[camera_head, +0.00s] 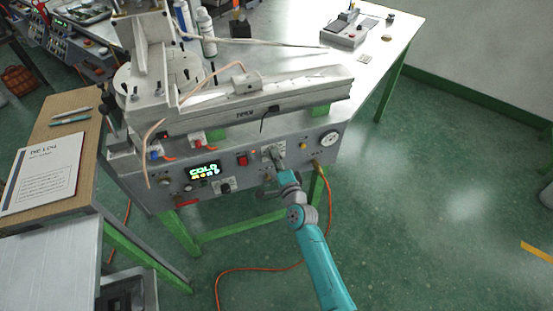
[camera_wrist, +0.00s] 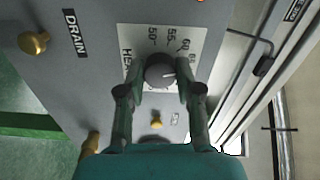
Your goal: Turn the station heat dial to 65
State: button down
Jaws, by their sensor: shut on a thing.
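The heat dial (camera_wrist: 158,70) is a round dark knob on a white plate (camera_wrist: 126,34) marked HEAT, with numbers 50, 55, 60 and more around it. Its pale pointer mark points to the right in the wrist view, below the printed numbers in view; I cannot tell the exact setting. My gripper (camera_wrist: 160,82) has one finger on each side of the knob and is shut on it. In the head view my gripper (camera_head: 279,168) is at the station's front panel, over the white plate (camera_head: 267,151), and hides the knob.
The display (camera_head: 204,171) reads COLD. A red switch (camera_head: 242,159) lies left of the dial and a round gauge (camera_head: 329,139) right of it. A brass knob (camera_wrist: 33,42) sits by the DRAIN label. An orange cable (camera_head: 250,268) lies on the floor.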

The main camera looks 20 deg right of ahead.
dwell(0.3)
jog(key=c, duration=0.8)
grip_release()
jog(key=shift+o, duration=0.2)
jog(key=s, duration=1.2)
jog(key=shift+d, duration=0.15)
